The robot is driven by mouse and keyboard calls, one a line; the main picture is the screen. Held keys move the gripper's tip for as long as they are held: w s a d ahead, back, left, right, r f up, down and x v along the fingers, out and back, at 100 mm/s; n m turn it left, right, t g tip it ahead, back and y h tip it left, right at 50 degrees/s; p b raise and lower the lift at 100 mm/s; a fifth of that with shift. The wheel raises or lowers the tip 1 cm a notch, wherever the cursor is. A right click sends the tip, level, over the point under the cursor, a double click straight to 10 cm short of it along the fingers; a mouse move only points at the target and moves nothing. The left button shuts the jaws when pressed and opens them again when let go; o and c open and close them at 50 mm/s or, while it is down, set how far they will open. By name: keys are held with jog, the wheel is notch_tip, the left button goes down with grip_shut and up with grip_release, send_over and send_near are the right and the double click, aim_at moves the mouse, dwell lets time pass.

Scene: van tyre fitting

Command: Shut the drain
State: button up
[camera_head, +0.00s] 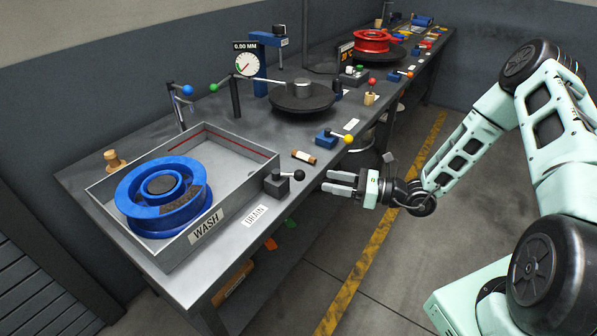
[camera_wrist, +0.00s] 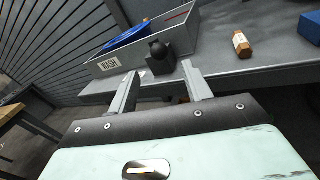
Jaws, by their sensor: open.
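The drain valve (camera_head: 283,184) is a dark block with a black-knobbed lever at the front right corner of the wash tray, behind the DRAIN label (camera_head: 255,215). Its lever points right, toward the table's front edge. In the wrist view the drain valve's dark block and ball knob (camera_wrist: 159,58) show ahead, between and beyond the fingers. My gripper (camera_head: 333,182) is open and empty, just off the table edge to the right of the knob, apart from it. The grey wash tray (camera_head: 236,143) holds a blue wheel rim (camera_head: 165,222). I cannot tell whether water stands in it.
A blue block with a yellow-knobbed lever (camera_head: 335,137) and a brown cylinder (camera_head: 304,157) lie close by on the table. A dark turntable (camera_head: 302,97) stands behind. A red rim (camera_head: 371,42) is at the far end.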

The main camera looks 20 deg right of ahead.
aim_at(299, 175)
jog(key=p+x, duration=0.1)
jog(key=x, duration=0.8)
jog(key=shift+w+a+p, duration=0.2)
jog(key=shift+a+p, duration=0.1)
grip_shut()
